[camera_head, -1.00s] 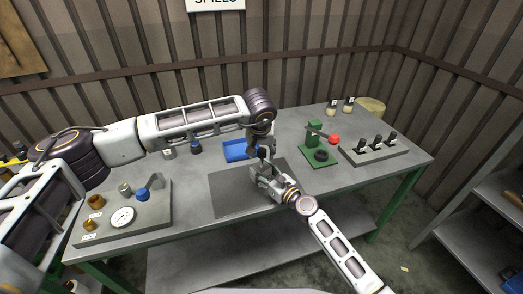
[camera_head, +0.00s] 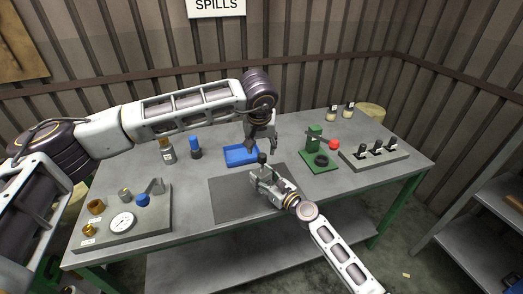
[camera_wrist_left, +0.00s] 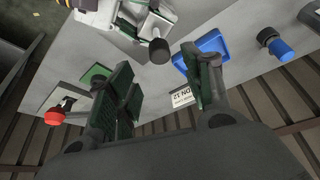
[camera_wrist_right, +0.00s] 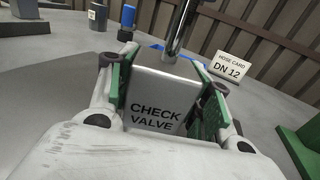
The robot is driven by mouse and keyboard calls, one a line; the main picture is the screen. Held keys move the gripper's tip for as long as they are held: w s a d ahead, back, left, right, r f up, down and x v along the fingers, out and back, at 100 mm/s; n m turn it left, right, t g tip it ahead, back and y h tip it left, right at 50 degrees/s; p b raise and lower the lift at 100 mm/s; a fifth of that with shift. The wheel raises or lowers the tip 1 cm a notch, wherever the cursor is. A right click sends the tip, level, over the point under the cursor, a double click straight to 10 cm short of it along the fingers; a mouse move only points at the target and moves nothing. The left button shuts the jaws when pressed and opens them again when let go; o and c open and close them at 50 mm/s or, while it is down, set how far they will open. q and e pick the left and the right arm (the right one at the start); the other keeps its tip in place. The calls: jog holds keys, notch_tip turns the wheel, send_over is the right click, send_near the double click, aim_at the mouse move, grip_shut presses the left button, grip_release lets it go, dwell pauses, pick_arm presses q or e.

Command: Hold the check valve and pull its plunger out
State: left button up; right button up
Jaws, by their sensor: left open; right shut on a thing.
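The check valve (camera_wrist_right: 158,98) is a pale block with dark "CHECK VALVE" lettering. My right gripper (camera_wrist_right: 160,90) is shut on its sides and holds it over the grey mat. The plunger's metal shaft (camera_wrist_right: 178,28) rises from the valve's top; its upper end is out of the right wrist view. Its dark round knob (camera_head: 262,158) shows in the head view, and also in the left wrist view (camera_wrist_left: 158,51). My left gripper (camera_head: 260,147) is open and empty just above the knob, apart from it. In the left wrist view the knob lies beyond the open fingers.
A blue tray (camera_head: 238,160) lies behind the mat (camera_head: 228,198). A green press with a red knob (camera_head: 333,145) stands to the right, beside a rack (camera_head: 374,155). Bottles stand at the back left; a gauge board (camera_head: 160,213) is at the front left. A hose card (camera_wrist_right: 231,69) stands behind.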

pick_arm(q)
jog(key=shift+v, duration=2.3)
pick_arm(e)
jog(key=o, duration=1.5)
jog(key=shift+c, duration=0.2)
jog(key=shift+s+d, duration=0.15)
jog(key=shift+v, duration=5.8)
pick_arm(q)
jog(key=shift+d, duration=0.1)
pick_arm(e)
jog(key=shift+s+d, duration=0.1)
